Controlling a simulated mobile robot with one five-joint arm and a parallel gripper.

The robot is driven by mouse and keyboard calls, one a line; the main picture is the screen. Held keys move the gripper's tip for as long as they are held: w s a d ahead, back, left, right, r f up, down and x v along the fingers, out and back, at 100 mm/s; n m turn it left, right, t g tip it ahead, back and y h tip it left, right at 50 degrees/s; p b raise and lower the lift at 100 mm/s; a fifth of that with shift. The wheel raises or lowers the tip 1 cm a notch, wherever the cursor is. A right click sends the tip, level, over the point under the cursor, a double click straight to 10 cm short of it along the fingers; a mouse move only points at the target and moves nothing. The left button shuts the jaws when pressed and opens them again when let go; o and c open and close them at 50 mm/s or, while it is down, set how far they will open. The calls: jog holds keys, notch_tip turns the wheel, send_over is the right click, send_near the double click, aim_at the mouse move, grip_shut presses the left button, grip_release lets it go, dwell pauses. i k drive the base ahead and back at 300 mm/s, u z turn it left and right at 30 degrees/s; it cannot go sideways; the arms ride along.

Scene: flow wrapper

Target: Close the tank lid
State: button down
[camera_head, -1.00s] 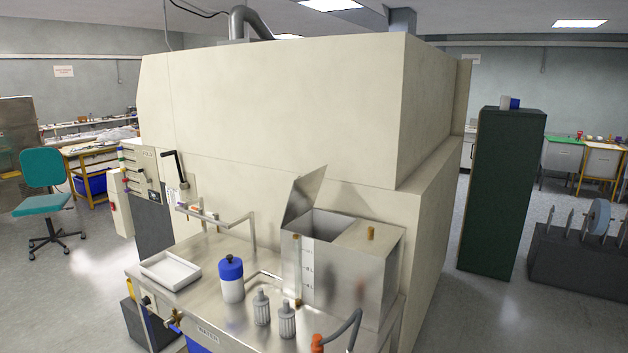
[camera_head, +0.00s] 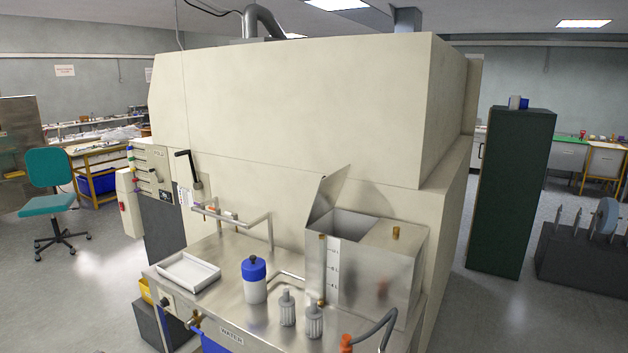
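The steel tank (camera_head: 377,276) stands at the right end of the steel bench, in front of the large beige machine. Its lid (camera_head: 328,192) is raised and tilted up on the left side of the tank top. The dark opening (camera_head: 352,224) shows beside the lid, and the right part of the top is flat metal with a small brass knob (camera_head: 396,232). A level scale runs down the front of the tank. My gripper is not in view.
The steel bench (camera_head: 232,290) carries a white tray (camera_head: 188,272), a white bottle with blue cap (camera_head: 254,279) and two grey filters (camera_head: 287,308). A bent metal pipe (camera_head: 250,222) rises behind them. A dark green cabinet (camera_head: 509,190) stands right; floor lies between it and the machine.

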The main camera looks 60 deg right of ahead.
aim_at(330, 186)
jog(key=z, duration=0.1)
jog(key=i, duration=1)
jog(key=u, duration=0.05)
